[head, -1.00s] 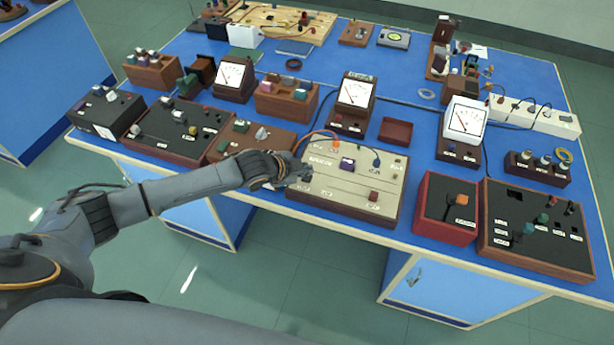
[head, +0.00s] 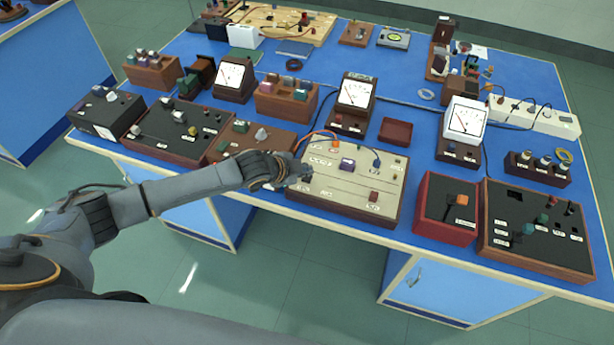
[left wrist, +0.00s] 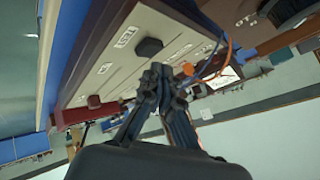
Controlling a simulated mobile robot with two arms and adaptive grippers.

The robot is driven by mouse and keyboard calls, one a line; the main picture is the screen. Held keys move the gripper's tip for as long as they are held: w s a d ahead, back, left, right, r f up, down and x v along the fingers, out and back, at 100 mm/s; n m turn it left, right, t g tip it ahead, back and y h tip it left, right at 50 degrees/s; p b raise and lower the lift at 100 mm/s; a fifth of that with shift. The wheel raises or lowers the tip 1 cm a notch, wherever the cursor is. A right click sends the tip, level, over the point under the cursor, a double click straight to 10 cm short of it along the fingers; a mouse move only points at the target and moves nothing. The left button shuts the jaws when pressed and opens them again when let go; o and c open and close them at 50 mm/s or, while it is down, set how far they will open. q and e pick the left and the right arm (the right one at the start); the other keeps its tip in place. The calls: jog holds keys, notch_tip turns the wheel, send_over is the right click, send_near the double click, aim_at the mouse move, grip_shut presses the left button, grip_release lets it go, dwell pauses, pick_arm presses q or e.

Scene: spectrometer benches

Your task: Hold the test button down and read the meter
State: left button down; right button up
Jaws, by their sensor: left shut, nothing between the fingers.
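The cream-topped wooden box (head: 345,195) stands at the front edge of the blue bench, with a purple block, a dark red block (head: 373,196) and wires on its top. My left gripper (head: 306,173) is shut and empty over the left end of this panel. In the left wrist view its fingertips (left wrist: 160,74) point at a dark round button (left wrist: 149,47) between small labels; I cannot tell whether they touch it. In the head view the gripper hides that button. A white-faced meter (head: 354,93) stands behind the box; its scale is too small to read. My right gripper is out of view.
Another meter (head: 466,118) stands to the right and one (head: 231,76) to the left. A red box (head: 446,208) and a black-topped panel (head: 537,226) sit right of the cream panel. A brown panel (head: 250,143) is close on the left. Cables cross the bench.

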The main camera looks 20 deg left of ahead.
aim_at(305, 180)
pick_arm(q)
jog(key=shift+f, duration=0.4)
jog(key=shift+f+b, duration=0.3)
jog(key=shift+f, duration=0.2)
dwell(1.9)
jog(key=shift+r, duration=0.1)
dwell(0.8)
jog(key=shift+r+p, duration=0.8)
jog(key=shift+p, duration=0.15)
notch_tip(305, 180, up, 5)
jog(key=p, duration=0.5)
jog(key=shift+r, duration=0.1)
